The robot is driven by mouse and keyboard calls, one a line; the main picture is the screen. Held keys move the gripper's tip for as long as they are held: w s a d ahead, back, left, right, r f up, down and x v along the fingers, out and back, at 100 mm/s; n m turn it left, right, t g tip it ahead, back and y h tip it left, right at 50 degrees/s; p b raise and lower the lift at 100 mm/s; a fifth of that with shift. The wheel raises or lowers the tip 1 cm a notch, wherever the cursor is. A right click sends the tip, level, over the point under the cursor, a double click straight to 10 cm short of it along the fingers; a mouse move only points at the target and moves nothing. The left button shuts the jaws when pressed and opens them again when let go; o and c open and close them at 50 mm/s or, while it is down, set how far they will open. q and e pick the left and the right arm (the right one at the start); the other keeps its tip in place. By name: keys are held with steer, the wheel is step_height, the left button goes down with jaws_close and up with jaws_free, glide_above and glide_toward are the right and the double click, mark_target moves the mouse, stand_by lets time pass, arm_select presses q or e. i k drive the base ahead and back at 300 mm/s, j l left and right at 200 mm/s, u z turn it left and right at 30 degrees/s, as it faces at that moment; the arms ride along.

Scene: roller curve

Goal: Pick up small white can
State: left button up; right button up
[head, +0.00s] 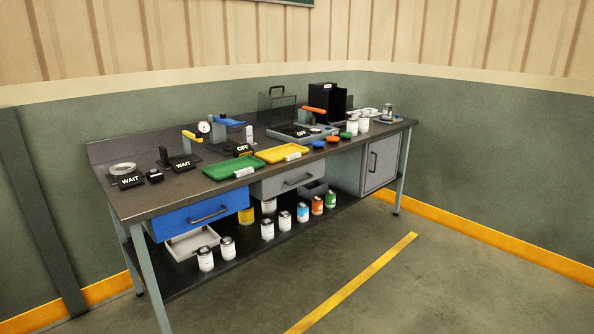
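Several small white cans show in the head view, and I cannot tell which one the task means. On the bench top near the right end stand two white cans, a front one (352,126) and one just behind it (364,122). On the lower shelf, white cans stand upright at the left (205,259) and (228,248), and others near the middle (267,229) and (285,222). All stand free of any gripper. Neither of my grippers is in view.
The workbench (150,200) stands against the wall. Its top holds a green tray (225,168), a yellow tray (275,153), and a black box (325,103). A blue drawer (180,218) and grey drawer (268,184) look shut. The floor (400,285) in front is clear.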

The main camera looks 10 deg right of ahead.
mark_target(351, 124)
steer(key=i+l+z, duration=0.35)
steer(key=i, duration=0.4)
steer(key=i+z, duration=0.4)
steer(key=i, duration=0.3)
steer(key=i+u, duration=0.1)
steer(key=i, duration=1.25)
steer(key=i+l, duration=0.2)
steer(key=i, duration=1.15)
steer(key=i+l+u, duration=0.15)
steer(key=i+u, duration=0.15)
steer(key=i, duration=0.4)
